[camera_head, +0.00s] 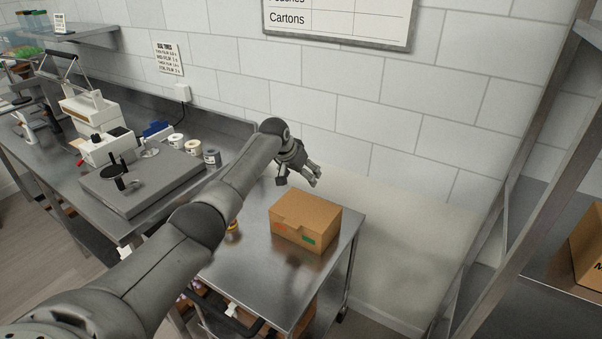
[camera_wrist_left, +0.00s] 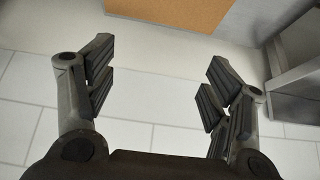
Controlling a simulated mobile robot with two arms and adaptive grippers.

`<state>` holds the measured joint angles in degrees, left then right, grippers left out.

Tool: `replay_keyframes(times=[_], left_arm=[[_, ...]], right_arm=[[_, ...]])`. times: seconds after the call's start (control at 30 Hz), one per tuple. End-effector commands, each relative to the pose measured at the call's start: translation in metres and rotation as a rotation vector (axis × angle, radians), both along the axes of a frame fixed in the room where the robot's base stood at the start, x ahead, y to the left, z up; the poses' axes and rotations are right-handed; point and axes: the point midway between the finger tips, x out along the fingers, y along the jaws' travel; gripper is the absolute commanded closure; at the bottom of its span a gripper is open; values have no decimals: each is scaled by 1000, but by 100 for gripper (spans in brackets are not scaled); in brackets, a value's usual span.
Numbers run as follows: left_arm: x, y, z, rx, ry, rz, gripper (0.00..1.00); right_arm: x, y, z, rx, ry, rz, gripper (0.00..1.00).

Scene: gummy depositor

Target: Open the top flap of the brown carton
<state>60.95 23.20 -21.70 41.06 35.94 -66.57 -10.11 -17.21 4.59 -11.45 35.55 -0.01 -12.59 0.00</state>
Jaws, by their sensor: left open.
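The brown carton (camera_head: 306,222) sits on a small steel table (camera_head: 281,297), with its top flap lying closed. A green label and a small red mark show on its front side. My left gripper (camera_head: 314,177) is above and behind the carton, near the wall, apart from it. In the left wrist view my left gripper (camera_wrist_left: 158,88) is open with nothing between its fingers. Part of the carton (camera_wrist_left: 185,10) shows at the top edge of that view, beyond the fingertips. My right gripper is in neither view.
A steel bench (camera_head: 60,185) with a grey machine (camera_head: 145,185) and several small rolls stands at the left. A tiled wall is close behind the table. A metal rack (camera_head: 510,170) with another carton (camera_head: 588,245) stands at the right. The table's front surface is mostly clear.

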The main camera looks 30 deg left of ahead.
Motion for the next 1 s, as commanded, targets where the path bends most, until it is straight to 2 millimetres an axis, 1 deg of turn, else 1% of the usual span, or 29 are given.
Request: replay_keyframes(times=[0.17, 0.37, 0.47, 0.8, 0.9, 1.0], left_arm=[[-1, 1, 2, 0, 0, 0, 25], [-10, 1, 17, 0, -2, -1, 25], [-18, 2, 27, 3, -2, -1, 25], [-48, 5, 77, 0, -2, -1, 25], [-56, 6, 89, 1, -2, 0, 25], [-61, 6, 96, 1, 0, 1, 25]], right_arm=[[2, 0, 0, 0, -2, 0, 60], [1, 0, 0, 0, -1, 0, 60], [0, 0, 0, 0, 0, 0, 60], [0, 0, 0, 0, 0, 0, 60], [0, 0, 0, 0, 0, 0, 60], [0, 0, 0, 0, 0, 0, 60]])
